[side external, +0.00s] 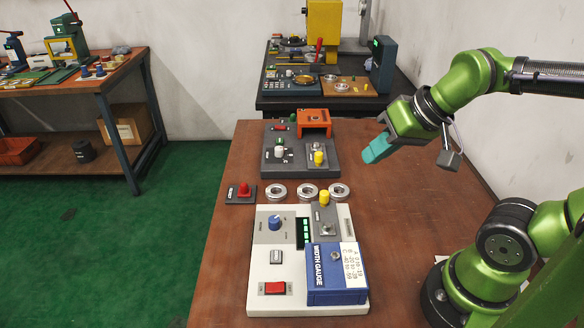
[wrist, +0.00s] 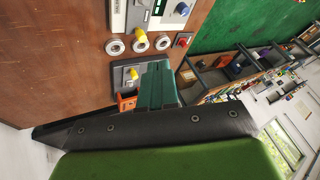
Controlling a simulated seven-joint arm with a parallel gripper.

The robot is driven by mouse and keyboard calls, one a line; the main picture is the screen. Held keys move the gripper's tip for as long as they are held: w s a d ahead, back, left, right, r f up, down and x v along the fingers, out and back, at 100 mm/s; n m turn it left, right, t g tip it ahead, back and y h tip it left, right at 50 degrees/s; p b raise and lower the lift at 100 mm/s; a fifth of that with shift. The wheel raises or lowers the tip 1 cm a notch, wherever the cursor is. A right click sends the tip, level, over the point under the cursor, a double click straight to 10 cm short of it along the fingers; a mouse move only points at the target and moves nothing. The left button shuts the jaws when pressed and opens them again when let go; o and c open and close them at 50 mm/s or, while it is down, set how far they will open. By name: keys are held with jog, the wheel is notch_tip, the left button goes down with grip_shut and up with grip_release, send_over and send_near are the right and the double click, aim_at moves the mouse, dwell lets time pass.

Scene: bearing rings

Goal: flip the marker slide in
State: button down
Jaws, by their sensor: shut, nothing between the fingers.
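A dark grey station (side external: 290,168) stands at the far part of the table. It carries an orange bridge (side external: 314,117), a white knob (side external: 279,151) and a yellow knob (side external: 319,157) on a small plate. Its labels are too small to read, so I cannot tell which control is the marker slide. My gripper (side external: 377,149) has teal fingers, shut and empty, in the air right of this station. In the wrist view the fingers (wrist: 158,70) cover part of the station; its yellow knob (wrist: 131,73) shows beside them.
Several metal rings (side external: 308,191) lie in a row, with a red button (side external: 244,190) at their left. Nearer stands a white panel with a blue width gauge (side external: 337,273), a blue knob (side external: 274,223), another yellow knob (side external: 324,197) and a red switch (side external: 275,288). The table's right side is clear.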

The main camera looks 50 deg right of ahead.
jog(key=w+d+f+n+t+h, duration=0.1)
jog(key=w+d+f+n+h, duration=0.15)
jog(key=w+d, duration=0.45)
jog(key=w+d+f+n+h, duration=0.1)
jog(key=w+d+n+h, duration=0.2)
jog(key=d, duration=0.8)
jog(key=a+f+n+y, duration=0.5)
jog(key=a+f+n, duration=0.1)
jog(key=n, duration=0.4)
jog(key=shift+w+a, duration=0.15)
jog(key=shift+a, duration=0.25)
jog(key=shift+f, duration=0.1)
jog(key=x, duration=1)
jog(key=shift+f, duration=0.1)
jog(key=shift+w+d, duration=0.4)
jog(key=shift+w, duration=0.2)
jog(key=shift+w+d, duration=0.4)
jog(key=shift+w, duration=0.25)
jog(key=shift+w+d, duration=0.2)
jog(key=shift+w, duration=0.2)
